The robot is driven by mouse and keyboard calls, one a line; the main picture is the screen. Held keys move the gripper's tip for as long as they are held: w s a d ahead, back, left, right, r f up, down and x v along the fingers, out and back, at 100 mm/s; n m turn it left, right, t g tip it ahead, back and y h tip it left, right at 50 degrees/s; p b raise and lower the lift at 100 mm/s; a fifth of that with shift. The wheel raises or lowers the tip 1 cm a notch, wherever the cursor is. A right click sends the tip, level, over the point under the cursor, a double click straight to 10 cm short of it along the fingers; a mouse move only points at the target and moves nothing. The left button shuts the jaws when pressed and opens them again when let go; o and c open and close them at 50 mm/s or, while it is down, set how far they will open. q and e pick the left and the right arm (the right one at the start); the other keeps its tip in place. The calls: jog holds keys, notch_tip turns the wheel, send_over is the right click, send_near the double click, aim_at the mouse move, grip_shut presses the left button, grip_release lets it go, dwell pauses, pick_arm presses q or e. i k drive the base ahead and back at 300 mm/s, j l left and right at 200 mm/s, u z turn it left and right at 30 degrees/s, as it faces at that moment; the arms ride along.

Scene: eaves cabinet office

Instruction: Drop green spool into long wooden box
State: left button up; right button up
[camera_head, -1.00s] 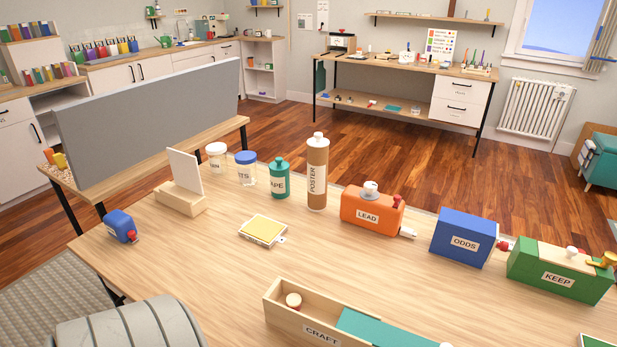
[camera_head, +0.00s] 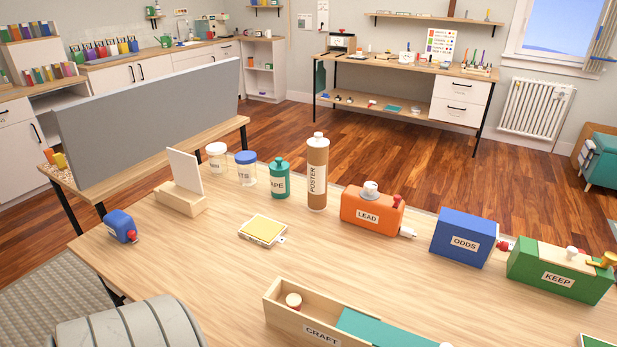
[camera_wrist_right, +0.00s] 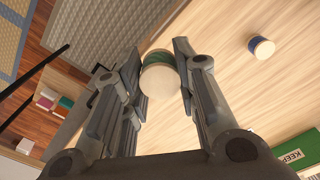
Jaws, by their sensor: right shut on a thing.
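The green spool (camera_wrist_right: 163,72), with a pale wooden end and green winding, is between the fingers of my right gripper (camera_wrist_right: 158,54) in the right wrist view. That gripper is shut on it. The long wooden box (camera_head: 277,308), labelled CRAFT, lies at the front edge of the head view and is partly cut off. Its teal lid (camera_head: 375,329) covers the right part and leaves the left end open. A small round wooden thing (camera_head: 293,299) shows in the open end. My left gripper is in neither view.
A blue spool (camera_wrist_right: 262,47) stands apart on the table in the wrist view. The green KEEP box (camera_head: 556,274), blue ODDS box (camera_head: 462,238) and orange LEAD box (camera_head: 368,214) stand along the right back. A yellow pad (camera_head: 262,230) lies mid-table, with bare wood around it.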

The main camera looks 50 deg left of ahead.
aim_at(308, 320)
jog(key=k+j+u, duration=0.3)
jog(key=j, duration=0.15)
jog(key=j+u, duration=0.25)
jog(key=j, duration=0.2)
jog(key=k+j+u, duration=0.1)
jog(key=j+u, duration=0.2)
jog(key=j, duration=0.25)
jog(key=j+u, duration=0.25)
jog(key=j, duration=0.25)
jog(key=k, duration=0.05)
